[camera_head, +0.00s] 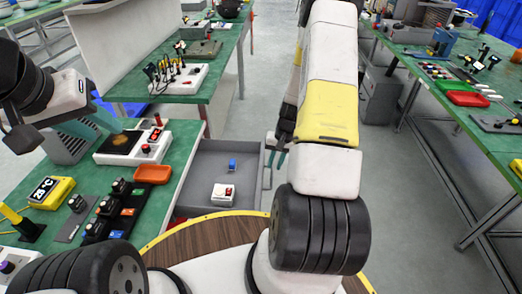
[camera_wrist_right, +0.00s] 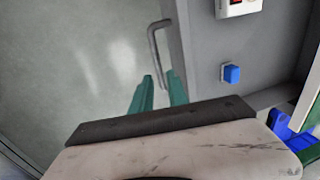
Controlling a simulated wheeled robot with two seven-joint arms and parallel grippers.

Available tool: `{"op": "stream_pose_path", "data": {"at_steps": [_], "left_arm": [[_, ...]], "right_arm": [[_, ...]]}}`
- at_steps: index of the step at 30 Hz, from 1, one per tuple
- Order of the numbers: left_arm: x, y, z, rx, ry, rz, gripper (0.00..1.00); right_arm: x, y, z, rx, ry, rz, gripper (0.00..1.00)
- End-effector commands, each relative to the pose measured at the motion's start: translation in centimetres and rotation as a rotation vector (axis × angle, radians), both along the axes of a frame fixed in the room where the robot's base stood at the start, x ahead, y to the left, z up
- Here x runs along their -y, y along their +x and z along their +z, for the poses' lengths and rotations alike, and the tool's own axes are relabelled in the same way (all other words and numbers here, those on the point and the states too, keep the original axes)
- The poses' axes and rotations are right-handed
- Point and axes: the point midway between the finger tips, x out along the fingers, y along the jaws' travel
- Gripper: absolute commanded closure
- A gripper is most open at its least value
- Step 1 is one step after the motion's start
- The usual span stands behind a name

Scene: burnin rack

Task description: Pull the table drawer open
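The table drawer (camera_head: 250,160) is pulled out from under the green bench on the left. Inside are a small blue piece (camera_head: 232,165) and a white box with a red button (camera_head: 223,194). The grey bar handle (camera_wrist_right: 153,45) is on the drawer's front. My right gripper (camera_wrist_right: 159,76) has its two green fingers apart, on either side of the handle's lower part, with a small gap showing; contact is unclear. In the head view my right gripper (camera_head: 274,165) is partly hidden by my arm. My left gripper (camera_head: 100,128) is over the left bench; its finger gap is unclear.
The left bench carries a white unit with a dark plate (camera_head: 125,145), an orange tray (camera_head: 153,174) and a yellow temperature display (camera_head: 51,191). Another bench with a red tray (camera_head: 467,99) stands at right. Grey floor between the benches is clear.

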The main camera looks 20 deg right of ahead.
Motion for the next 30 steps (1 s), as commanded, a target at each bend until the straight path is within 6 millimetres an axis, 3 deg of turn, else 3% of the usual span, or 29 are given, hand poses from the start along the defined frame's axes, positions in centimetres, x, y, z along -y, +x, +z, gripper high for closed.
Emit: {"op": "stream_pose_path", "data": {"at_steps": [3, 7, 24, 26, 30], "left_arm": [[0.0, 0.0, 0.0, 0.000, 0.000, 0.000, 0.64], [0.0, 0.0, 0.0, 0.000, 0.000, 0.000, 0.64], [0.0, 0.0, 0.0, 0.000, 0.000, 0.000, 0.64], [0.0, 0.0, 0.0, 0.000, 0.000, 0.000, 0.64], [0.0, 0.0, 0.0, 0.000, 0.000, 0.000, 0.64]], "right_arm": [[0.4, -0.1, 2.0, 0.002, -0.002, 0.001, 0.80], [0.6, -0.3, 3.3, 0.001, -0.001, 0.000, 0.80], [0.6, -0.2, 4.1, 0.004, -0.002, 0.002, 0.80], [0.3, 0.0, 5.1, 0.016, -0.003, 0.009, 0.80], [-1.2, 0.6, 10.5, 0.071, -0.013, 0.048, 0.80]]}}
